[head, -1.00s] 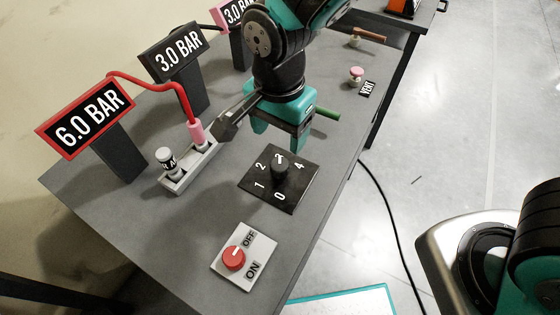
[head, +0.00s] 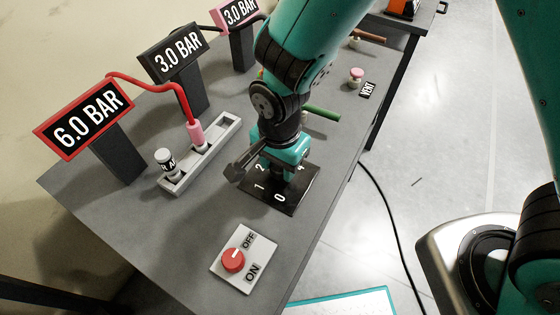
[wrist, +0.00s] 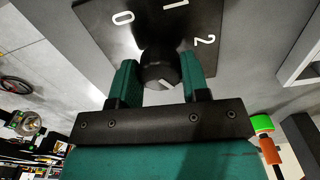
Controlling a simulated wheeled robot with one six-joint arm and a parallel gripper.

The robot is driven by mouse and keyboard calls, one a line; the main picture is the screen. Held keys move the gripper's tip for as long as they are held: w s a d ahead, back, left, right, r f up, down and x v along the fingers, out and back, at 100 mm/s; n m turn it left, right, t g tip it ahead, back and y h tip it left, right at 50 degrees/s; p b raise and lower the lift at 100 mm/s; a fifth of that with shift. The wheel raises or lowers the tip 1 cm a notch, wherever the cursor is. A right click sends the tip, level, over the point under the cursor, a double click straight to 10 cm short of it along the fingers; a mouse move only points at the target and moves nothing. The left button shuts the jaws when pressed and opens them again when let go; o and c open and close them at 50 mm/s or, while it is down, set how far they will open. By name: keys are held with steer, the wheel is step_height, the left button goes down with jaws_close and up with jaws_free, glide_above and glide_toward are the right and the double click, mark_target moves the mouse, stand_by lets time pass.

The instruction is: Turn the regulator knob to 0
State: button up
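In the wrist view the round black knob (wrist: 158,68) sits between my two teal fingers (wrist: 160,82). The fingers are apart, one on each side of the knob, close to it; I cannot tell whether they touch. A white mark shows on the knob's lower right, turned away from the 0, 1 and 2 on the plate (wrist: 150,25).
An OFF/ON switch panel (head: 245,260) with a red knob is in front. A grey socket strip (head: 175,185) with a pink plug (head: 195,134) lies left of my gripper. Gauge displays (head: 85,117) stand behind.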

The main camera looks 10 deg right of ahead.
steer(key=c, duration=0.4)
steer(key=shift+o, duration=0.2)
